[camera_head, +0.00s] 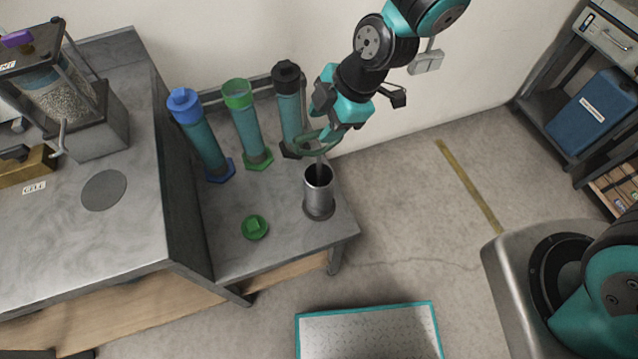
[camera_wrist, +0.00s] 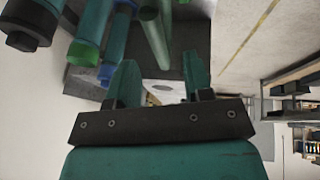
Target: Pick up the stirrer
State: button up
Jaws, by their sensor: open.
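A thin grey rod (camera_head: 319,168), which looks like the stirrer, stands in an open metal cup (camera_head: 318,196) near the right end of the low grey bench. Its lower part is hidden inside the cup. My gripper (camera_head: 313,142) is open just above the cup, around or beside the rod's upper end; I cannot tell which. In the wrist view my two teal fingers (camera_wrist: 155,78) are apart, with no clear grip on anything. A small pale round shape shows between them, too unclear to name.
Cylinders with blue (camera_head: 184,103), green (camera_head: 238,94) and black (camera_head: 286,77) tops stand in a row close left of my gripper. A green round piece (camera_head: 255,227) lies on the low bench (camera_head: 225,258). A higher bench (camera_head: 140,225) adjoins at left. Open floor lies right.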

aim_at(320, 131)
jog(key=shift+d+p+x, duration=0.15)
jog(key=shift+p+x, duration=0.35)
jog(key=shift+x, duration=1)
jog(key=shift+d+p+x, duration=0.1)
jog(key=shift+p+x, duration=0.4)
jog(key=shift+x, duration=1)
jog(key=shift+w+f, duration=0.1)
grip_shut()
